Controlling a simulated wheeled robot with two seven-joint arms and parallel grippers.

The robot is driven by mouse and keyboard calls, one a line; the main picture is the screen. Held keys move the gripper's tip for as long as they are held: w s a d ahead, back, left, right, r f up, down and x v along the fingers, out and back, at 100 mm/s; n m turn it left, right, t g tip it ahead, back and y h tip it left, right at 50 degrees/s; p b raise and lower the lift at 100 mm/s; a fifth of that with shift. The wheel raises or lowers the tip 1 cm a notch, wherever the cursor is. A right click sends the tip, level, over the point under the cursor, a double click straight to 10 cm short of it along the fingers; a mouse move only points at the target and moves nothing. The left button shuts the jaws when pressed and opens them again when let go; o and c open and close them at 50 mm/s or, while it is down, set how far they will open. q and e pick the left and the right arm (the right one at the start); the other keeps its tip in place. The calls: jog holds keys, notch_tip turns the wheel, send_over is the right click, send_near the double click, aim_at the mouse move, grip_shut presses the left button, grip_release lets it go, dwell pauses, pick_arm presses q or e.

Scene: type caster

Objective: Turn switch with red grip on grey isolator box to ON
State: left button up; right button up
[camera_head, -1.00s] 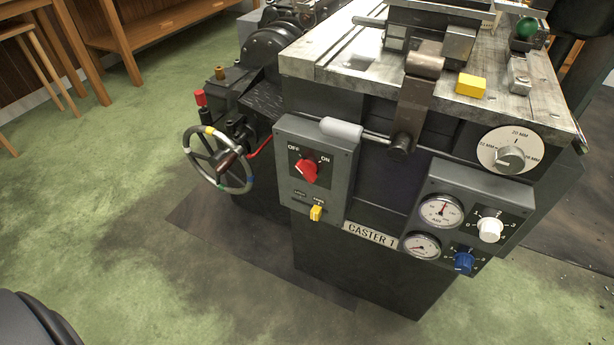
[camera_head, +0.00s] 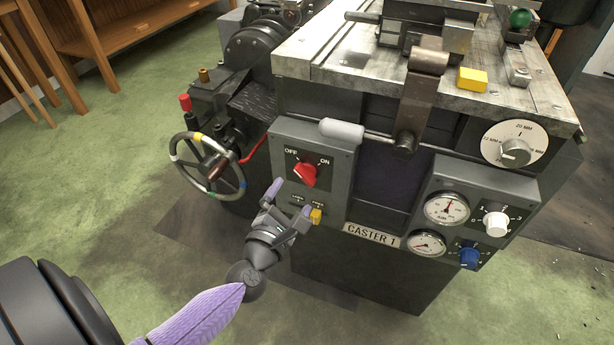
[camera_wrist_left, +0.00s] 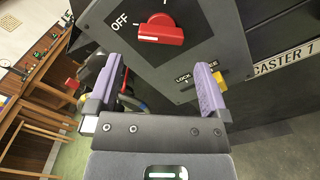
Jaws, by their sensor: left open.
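The grey isolator box (camera_head: 340,155) is on the front of the machine. Its red grip (camera_head: 305,174) sits below the OFF and ON labels. In the left wrist view the red grip (camera_wrist_left: 160,30) shows a white mark at its end nearest OFF. My left gripper (camera_head: 289,203), with purple fingers, is open and empty, just below the red grip and in front of the lower part of the box. In the left wrist view the red grip is beyond and between the open fingertips (camera_wrist_left: 157,82), apart from them. My right gripper is not in view.
A yellow lever (camera_head: 316,216) on the box's lower edge is close to my left gripper's right finger. A handwheel (camera_head: 208,164) stands to the left. A grey-handled lever (camera_head: 342,129) crosses the box's top right. Gauges and knobs sit on a panel (camera_head: 470,185) to the right.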

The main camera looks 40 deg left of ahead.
aim_at(303, 179)
pick_arm(q)
jog(key=x, duration=0.5)
jog(key=shift+w+f+b, duration=0.1)
jog(key=shift+w+b, duration=0.05)
jog(key=shift+b, duration=0.2)
jog(key=shift+w+a, duration=0.15)
jog(key=shift+w, duration=0.45)
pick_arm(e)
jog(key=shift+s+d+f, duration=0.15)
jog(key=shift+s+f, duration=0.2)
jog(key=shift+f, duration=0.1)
pick_arm(q)
jog(key=shift+c, duration=1.3)
jog(key=c, duration=0.8)
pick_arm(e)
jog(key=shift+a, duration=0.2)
